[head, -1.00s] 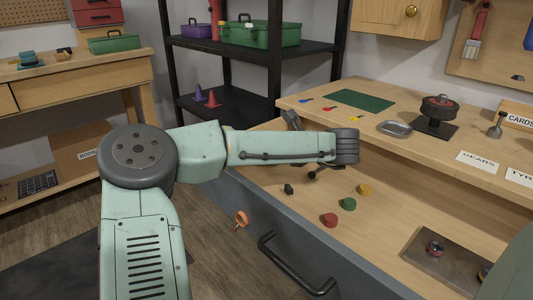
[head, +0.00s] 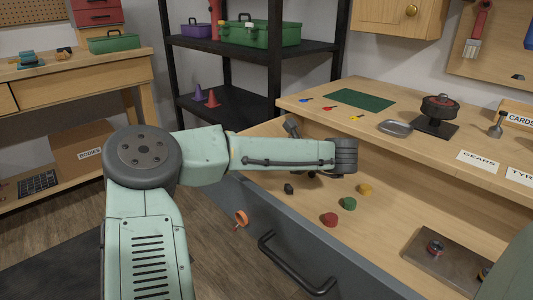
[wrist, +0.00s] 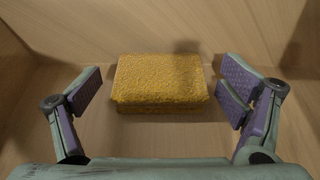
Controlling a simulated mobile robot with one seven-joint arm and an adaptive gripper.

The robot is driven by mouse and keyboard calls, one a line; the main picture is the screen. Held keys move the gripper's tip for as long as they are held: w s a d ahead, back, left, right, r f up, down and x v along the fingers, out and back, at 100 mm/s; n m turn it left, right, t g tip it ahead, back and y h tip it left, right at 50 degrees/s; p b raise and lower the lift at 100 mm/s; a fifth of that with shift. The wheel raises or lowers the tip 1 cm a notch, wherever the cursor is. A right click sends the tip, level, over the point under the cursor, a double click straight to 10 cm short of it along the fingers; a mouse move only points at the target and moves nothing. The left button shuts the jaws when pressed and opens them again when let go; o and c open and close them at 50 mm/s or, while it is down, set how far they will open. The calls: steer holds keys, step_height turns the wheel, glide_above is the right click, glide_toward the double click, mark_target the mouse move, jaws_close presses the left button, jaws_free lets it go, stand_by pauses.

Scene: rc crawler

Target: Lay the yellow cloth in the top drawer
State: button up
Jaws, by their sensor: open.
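The yellow cloth (wrist: 160,82) is a thick folded block. In the wrist view it lies on a pale wooden floor near a wooden wall. My gripper (wrist: 164,92) is open around it, one finger to each side, with a small gap visible on both sides. The top drawer (head: 395,215) stands pulled out under the workbench in the head view, with a dark grey front and a black handle. My arm reaches over its far left end. The cloth cannot be made out in the head view, and my arm hides part of that end.
Red (head: 329,220), green (head: 348,204) and yellow (head: 365,189) small pieces lie in the drawer. A metal plate (head: 440,258) lies at its right. An orange tag (head: 241,218) hangs at the drawer front. The bench top (head: 440,160) above holds a metal dish (head: 395,127).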

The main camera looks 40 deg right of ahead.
steer(key=v, duration=1.1)
steer(key=shift+s+r, duration=0.2)
steer(key=shift+s, duration=0.3)
steer(key=shift+d, duration=0.1)
